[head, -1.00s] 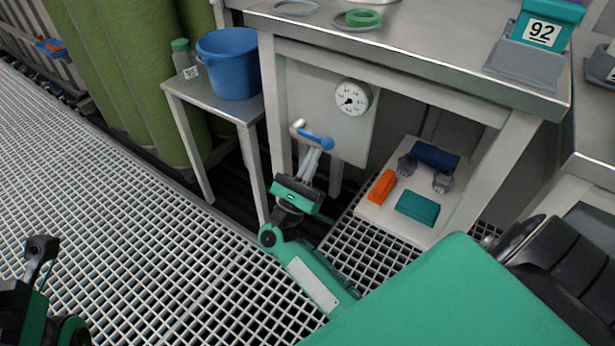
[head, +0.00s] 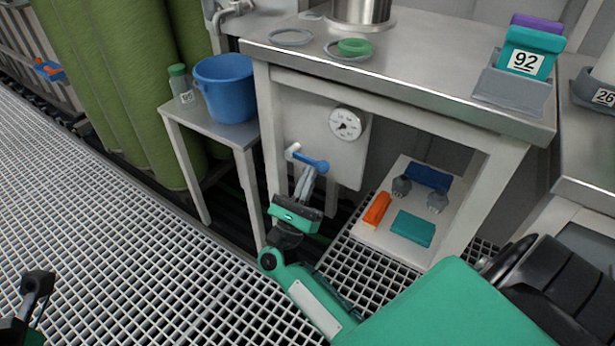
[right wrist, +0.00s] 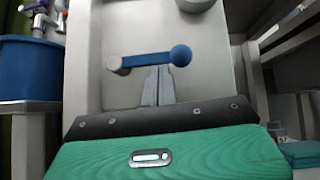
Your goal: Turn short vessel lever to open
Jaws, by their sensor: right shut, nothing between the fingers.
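The lever (head: 310,162) is a blue bar with a round knob on its right end and a grey hub at its left. It sits on the pale panel (head: 352,165) under the bench. In the right wrist view the lever (right wrist: 150,60) lies nearly level. My right gripper (head: 308,172) is shut and empty, with its fingertips just below the middle of the bar. The fingertips also show in the right wrist view (right wrist: 159,72); I cannot tell whether they touch the bar.
A round gauge (head: 346,124) is on the panel, right of the lever. A side table (head: 200,135) with a blue bucket (head: 226,88) stands to the left. A low shelf (head: 370,238) with orange, teal and blue items is at the right. Open grating lies at left.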

